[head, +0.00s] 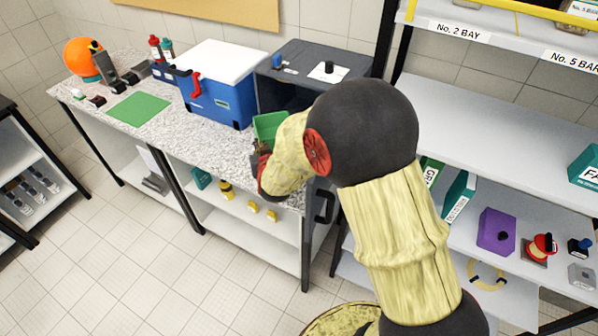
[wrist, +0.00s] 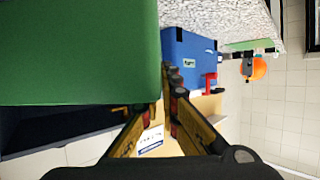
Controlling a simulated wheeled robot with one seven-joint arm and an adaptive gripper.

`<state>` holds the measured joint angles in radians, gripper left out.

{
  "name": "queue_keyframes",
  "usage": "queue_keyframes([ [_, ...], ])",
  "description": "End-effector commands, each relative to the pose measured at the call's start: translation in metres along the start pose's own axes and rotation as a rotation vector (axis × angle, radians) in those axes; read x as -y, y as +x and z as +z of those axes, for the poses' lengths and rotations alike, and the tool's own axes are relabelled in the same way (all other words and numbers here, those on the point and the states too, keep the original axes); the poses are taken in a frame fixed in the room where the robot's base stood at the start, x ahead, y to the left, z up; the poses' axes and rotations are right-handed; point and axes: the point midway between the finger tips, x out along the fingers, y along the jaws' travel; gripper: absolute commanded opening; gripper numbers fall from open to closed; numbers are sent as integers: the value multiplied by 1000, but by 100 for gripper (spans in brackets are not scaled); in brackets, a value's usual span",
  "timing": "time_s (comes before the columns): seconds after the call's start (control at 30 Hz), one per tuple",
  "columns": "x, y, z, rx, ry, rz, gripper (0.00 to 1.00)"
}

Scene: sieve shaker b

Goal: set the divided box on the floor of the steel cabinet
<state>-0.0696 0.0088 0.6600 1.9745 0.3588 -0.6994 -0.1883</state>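The divided box (head: 268,127) is green and tilted in the head view, by the counter's front edge before the steel cabinet. In the wrist view its plain green side (wrist: 80,55) fills the upper left; its compartments are hidden. My gripper (head: 264,152) is at the box's near side, partly behind my arm. In the wrist view its fingers (wrist: 171,88) are close together at the box's edge, seemingly pinching its wall. The steel cabinet (head: 340,54) is dark grey, open at the front, with a dark interior; my arm covers its right part.
A blue cooler with a white lid (head: 222,98) stands left of the cabinet. A control and a white label are on the cabinet's top. A green mat (head: 138,108) and an orange ball (head: 84,58) lie farther left. Shelves (head: 500,120) stand at the right.

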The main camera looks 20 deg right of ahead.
Motion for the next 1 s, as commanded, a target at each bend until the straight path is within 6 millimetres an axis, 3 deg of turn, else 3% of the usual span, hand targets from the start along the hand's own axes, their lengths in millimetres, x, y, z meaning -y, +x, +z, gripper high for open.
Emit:
queue_keyframes([
  [0.37,1,22,58,0,-5,-7,0],
  [0.57,1,26,70,-2,-4,-7,0],
  [0.8,1,38,98,0,-5,-7,0],
  [1.0,1,38,98,-3,-4,-8,0],
])
